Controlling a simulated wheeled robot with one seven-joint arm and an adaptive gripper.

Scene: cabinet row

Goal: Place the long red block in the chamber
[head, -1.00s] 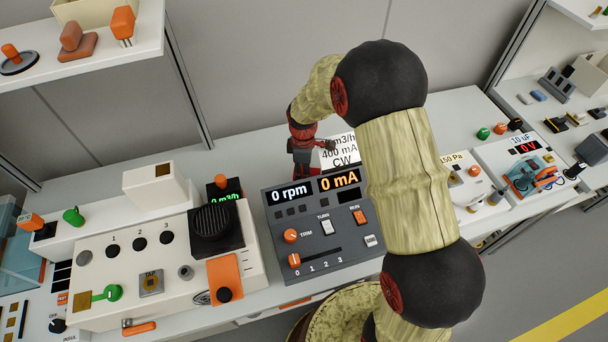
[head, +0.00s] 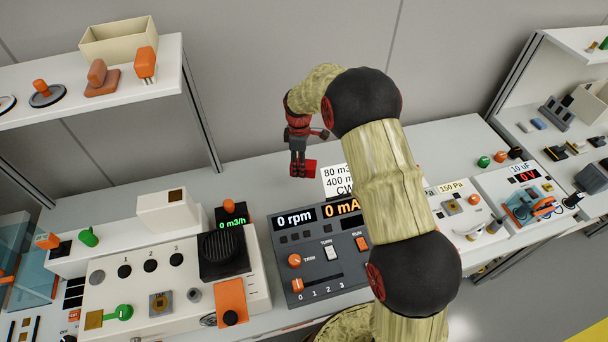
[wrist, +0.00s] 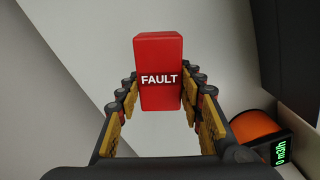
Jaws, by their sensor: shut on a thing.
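A long red block (head: 304,168) is held by my gripper (head: 297,160) above the bench, behind the grey panel with rpm and mA displays. In the wrist view the red block (wrist: 158,80) carries the word FAULT, and the two jointed fingers of my gripper (wrist: 162,98) stand on either side of it. Most of the finger contact is hidden. No part is labelled as the chamber; a translucent blue box (head: 18,250) stands at the far left and may be it, but I cannot tell.
The grey panel (head: 325,255) stands below my gripper. To its left are a white console (head: 130,265) and a white box (head: 165,212) with a dark top opening. An upper shelf (head: 120,92) juts out at left. Bare bench lies behind the console.

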